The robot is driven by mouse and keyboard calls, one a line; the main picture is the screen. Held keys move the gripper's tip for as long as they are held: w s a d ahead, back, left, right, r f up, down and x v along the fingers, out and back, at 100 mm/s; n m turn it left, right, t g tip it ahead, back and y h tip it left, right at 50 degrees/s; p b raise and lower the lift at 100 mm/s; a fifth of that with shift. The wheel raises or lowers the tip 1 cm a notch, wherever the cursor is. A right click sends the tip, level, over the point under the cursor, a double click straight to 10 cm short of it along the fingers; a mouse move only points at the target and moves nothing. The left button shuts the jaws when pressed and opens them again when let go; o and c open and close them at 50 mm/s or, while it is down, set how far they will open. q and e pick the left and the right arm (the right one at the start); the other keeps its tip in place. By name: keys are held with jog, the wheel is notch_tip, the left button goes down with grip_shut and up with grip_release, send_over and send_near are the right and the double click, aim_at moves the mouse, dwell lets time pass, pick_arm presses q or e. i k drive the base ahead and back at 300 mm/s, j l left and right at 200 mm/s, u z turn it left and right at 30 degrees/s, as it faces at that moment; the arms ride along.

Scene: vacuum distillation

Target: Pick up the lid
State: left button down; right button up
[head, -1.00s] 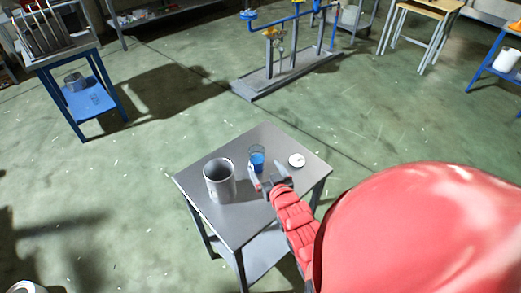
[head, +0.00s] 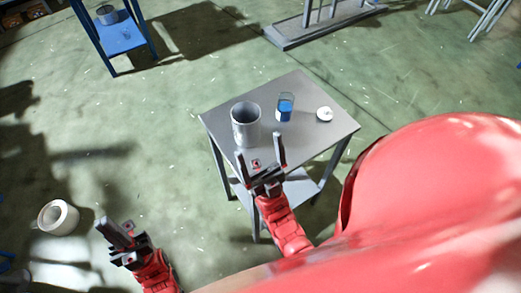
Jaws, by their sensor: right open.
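A small round white lid (head: 324,114) with a dark spot on it lies near the right end of the grey table (head: 304,88). A glass with blue liquid (head: 285,108) stands to its left, and an open grey metal cylinder (head: 245,126) stands further left. My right gripper (head: 260,148) is open and empty, its fingers spread at the table's near edge, just below the cylinder and apart from the lid. My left gripper (head: 112,229) is low at the left, away from the table; its finger gap is unclear.
A white bucket-like container (head: 58,217) is on the floor at the left. A blue stand (head: 122,38) with a metal pot is at the upper left. A grey metal base (head: 318,25) lies behind the table. The tabletop's right front is clear.

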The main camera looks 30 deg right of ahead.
aim_at(325, 113)
jog(key=z, duration=1.45)
